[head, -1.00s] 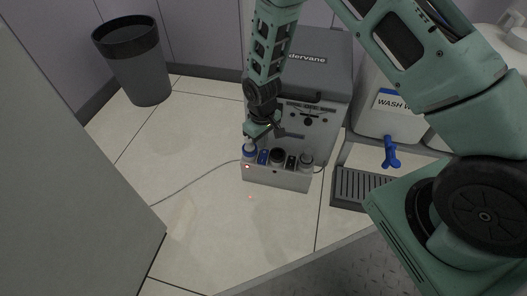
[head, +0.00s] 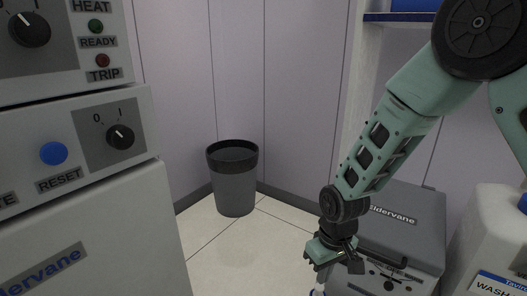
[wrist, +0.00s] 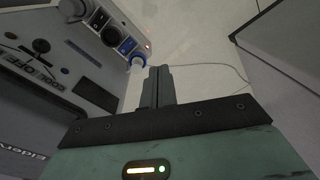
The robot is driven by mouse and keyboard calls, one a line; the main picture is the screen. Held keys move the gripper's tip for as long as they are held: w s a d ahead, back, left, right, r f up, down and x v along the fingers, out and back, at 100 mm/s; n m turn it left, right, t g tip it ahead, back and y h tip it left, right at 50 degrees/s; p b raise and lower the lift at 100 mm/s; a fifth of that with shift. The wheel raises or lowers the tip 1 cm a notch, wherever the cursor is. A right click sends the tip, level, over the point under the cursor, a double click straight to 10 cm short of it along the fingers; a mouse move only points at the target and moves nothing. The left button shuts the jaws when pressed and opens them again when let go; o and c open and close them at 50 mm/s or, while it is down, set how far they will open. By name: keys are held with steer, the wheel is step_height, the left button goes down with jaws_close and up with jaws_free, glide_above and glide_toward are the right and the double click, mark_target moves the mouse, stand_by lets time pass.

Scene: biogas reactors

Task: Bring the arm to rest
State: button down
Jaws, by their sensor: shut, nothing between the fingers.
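My gripper (head: 335,262) hangs pointing down at the lower right of the head view, in front of the grey Eldervane box (head: 400,225). In the wrist view its two fingers (wrist: 157,86) are together with nothing between them. A white piece with a blue ring (wrist: 137,60) sits at the end of the socket block (wrist: 102,35), close beside the fingertips and apparently apart from them. Most of that block is below the edge of the head view.
A control cabinet (head: 80,230) with knobs and a blue reset button (head: 54,153) fills the left. A dark bin (head: 233,180) stands in the corner. A white wash container (head: 492,240) is at the right.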

steer(key=s+r+n+p, duration=0.2)
steer(key=s+r+p, duration=0.5)
steer(key=s+r, duration=1.65)
step_height(320, 180, up, 39)
steer(key=w+p, duration=0.1)
steer(key=p, duration=3.6)
steer(key=shift+w, duration=0.4)
steer(key=shift+a, duration=0.25)
